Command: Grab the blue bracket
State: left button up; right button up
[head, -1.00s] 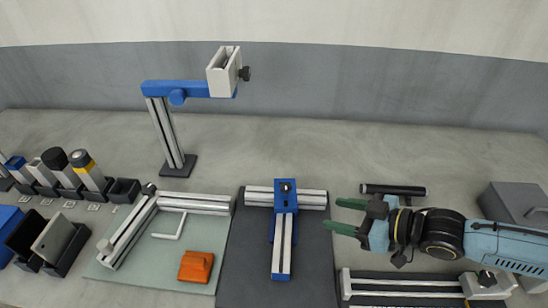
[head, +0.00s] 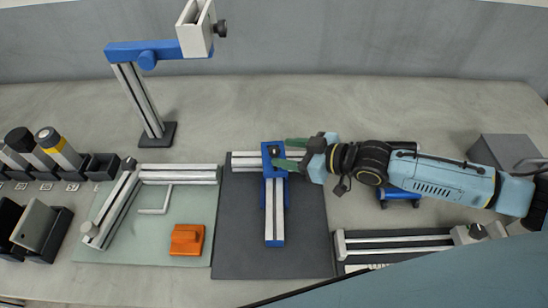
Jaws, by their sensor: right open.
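A blue bracket (head: 268,148) sits at the crossing of a T of silver profiles on a dark grey mat (head: 235,235). A dark knob is on top of it, and blue also shows along the upright profile's sides and at its near end. My right gripper (head: 283,154) comes in from the right with its green fingers open, their tips at the bracket's right side and partly over it. I cannot tell whether they touch it. My left gripper is out of view.
A tall stand with a blue arm (head: 150,53) rises at the back left. A green mat (head: 125,258) holds a profile frame, a hex key and an orange block (head: 187,240). A profile (head: 400,242) lies front right; a grey box (head: 505,152) stands behind it.

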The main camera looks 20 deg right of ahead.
aim_at(276, 150)
jog(key=x, duration=0.4)
jog(key=shift+w+a, duration=0.2)
jog(key=shift+a, duration=0.05)
jog(key=shift+c, duration=0.3)
jog(key=shift+r, duration=0.1)
grip_shut()
